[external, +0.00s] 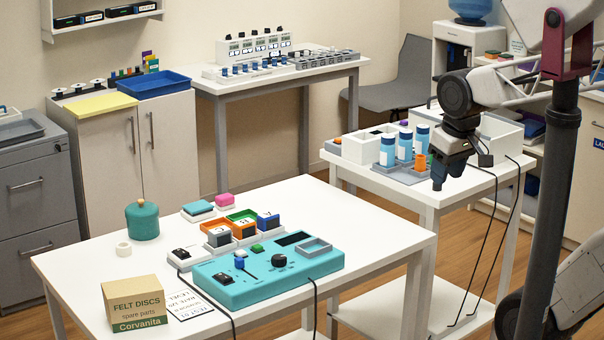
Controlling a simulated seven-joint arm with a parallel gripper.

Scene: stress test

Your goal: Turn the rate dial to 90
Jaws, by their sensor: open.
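A teal control panel (232,293) lies near the front edge of the white table. A black round knob (279,259) stands on its middle right, and a smaller blue knob or lever (239,262) is to its left. The labels are too small to read, so I cannot tell for certain which one is the rate dial or what it points to. My gripper (437,184) hangs pointing down at the right, in front of the side table, well apart from the panel and higher than it. It is open, and nothing shows between its fingers.
Small coloured bins (241,217) stand behind the panel. Blue-labelled bottles (388,152) stand near my gripper. Cables hang off the table front.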

